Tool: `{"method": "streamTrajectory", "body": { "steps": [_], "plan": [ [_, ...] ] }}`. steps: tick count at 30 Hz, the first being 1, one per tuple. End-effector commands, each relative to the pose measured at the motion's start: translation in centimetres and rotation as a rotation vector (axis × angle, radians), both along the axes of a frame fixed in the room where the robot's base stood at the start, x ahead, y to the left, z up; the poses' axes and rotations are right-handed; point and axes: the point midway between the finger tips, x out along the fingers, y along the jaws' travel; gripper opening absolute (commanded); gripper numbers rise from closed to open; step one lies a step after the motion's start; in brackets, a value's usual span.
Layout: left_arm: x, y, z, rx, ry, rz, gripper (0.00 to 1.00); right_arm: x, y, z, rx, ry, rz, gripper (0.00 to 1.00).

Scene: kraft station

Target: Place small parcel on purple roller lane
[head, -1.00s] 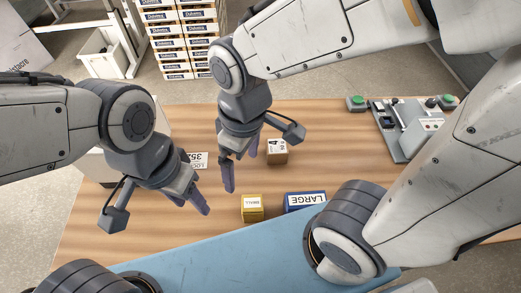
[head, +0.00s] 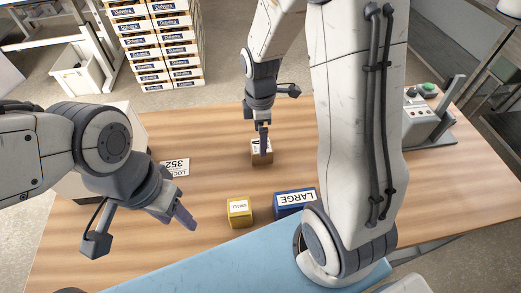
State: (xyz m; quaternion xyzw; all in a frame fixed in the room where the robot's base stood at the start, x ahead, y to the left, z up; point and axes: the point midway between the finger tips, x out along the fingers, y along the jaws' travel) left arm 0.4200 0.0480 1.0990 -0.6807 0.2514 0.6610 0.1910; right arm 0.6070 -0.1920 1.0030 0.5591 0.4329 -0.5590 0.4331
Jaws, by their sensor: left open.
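A small brown parcel (head: 257,158) with a white label stands on the wooden table near the middle. My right gripper (head: 263,140) points down right at it, with a finger in front of its face. I cannot tell whether the fingers grip it. My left gripper (head: 184,216) is open and empty above the left part of the table, apart from the parcel. I see no purple roller lane in this view.
A yellow box marked SMALL (head: 240,214) and a blue box marked LARGE (head: 290,209) stand near the front edge. A white location sign (head: 175,168) is at the left. A grey control device (head: 424,128) is at the right. The table (head: 200,130) is clear around the parcel.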

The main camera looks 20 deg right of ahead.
Motion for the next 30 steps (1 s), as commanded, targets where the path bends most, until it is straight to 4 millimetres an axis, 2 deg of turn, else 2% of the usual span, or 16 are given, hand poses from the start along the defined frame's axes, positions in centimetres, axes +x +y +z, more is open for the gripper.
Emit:
{"method": "streamTrajectory", "body": {
  "steps": [10, 19, 20, 24, 27, 30],
  "plan": [
    [0.0, 0.0, 0.9, 0.000, 0.000, 0.000, 0.50, 0.1, -0.4, -4.4, 0.000, 0.004, -0.001, 1.00],
    [0.0, 0.0, 0.9, 0.000, 0.000, 0.000, 0.50, 0.2, -0.4, -5.1, 0.000, 0.000, -0.001, 1.00],
    [0.0, 0.0, 0.9, 0.000, 0.000, 0.000, 0.50, 0.2, -0.4, -5.1, 0.000, 0.000, -0.001, 0.96],
    [0.0, 0.0, 0.9, 0.000, 0.000, 0.000, 0.50, 0.2, -0.4, -5.0, 0.000, 0.000, -0.001, 0.43],
    [0.0, 0.0, 0.9, 0.000, 0.000, 0.000, 0.50, 0.2, -0.4, -5.0, 0.000, 0.000, -0.001, 0.07],
    [0.0, 0.0, 0.9, 0.000, 0.000, 0.000, 0.50, 0.2, -0.4, -5.0, 0.000, 0.000, -0.001, 0.07]
  ]
}}
